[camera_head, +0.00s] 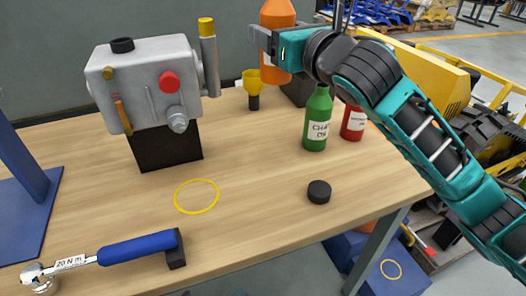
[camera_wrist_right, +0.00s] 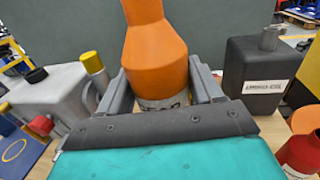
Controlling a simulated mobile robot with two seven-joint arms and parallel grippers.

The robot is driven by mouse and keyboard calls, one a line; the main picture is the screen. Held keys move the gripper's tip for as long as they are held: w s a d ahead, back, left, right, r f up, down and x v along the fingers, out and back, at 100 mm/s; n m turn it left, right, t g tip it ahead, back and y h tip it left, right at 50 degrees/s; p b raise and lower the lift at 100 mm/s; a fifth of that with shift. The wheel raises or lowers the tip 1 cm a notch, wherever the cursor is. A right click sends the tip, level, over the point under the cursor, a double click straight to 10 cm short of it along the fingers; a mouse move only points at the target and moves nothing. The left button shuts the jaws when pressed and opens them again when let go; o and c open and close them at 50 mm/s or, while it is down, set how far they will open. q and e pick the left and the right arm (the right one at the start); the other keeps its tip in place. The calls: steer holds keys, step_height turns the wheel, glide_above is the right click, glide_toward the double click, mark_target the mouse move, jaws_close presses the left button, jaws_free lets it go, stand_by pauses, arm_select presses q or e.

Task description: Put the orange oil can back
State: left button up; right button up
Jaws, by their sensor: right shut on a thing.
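The orange oil can (camera_head: 277,16) is at the top of the head view, its top cut off by the frame. My right gripper (camera_head: 268,42) is shut around its body and appears to hold it upright above the back of the bench. In the right wrist view the orange can (camera_wrist_right: 158,55) stands between the two grey fingers of the gripper (camera_wrist_right: 160,85), and its lower part is hidden behind the gripper. A yellow ring (camera_head: 196,181) is marked on the bench front and is empty. My left gripper is not in view.
A grey machine casing (camera_head: 147,85) stands left. A black puck (camera_head: 319,191) and blue-handled torque wrench (camera_head: 138,248) lie in front.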

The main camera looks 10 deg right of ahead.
steer(key=shift+w+r, duration=0.3)
steer(key=shift+w, duration=0.05)
steer(key=shift+w+a+f, duration=0.1)
steer(key=shift+f, duration=0.15)
step_height(320, 180, down, 19)
steer(key=b, duration=0.7)
steer(key=shift+b, duration=0.4)
steer(key=o, duration=0.8)
steer(key=shift+f, duration=0.2)
steer(key=o, duration=0.5)
steer(key=shift+c, duration=0.2)
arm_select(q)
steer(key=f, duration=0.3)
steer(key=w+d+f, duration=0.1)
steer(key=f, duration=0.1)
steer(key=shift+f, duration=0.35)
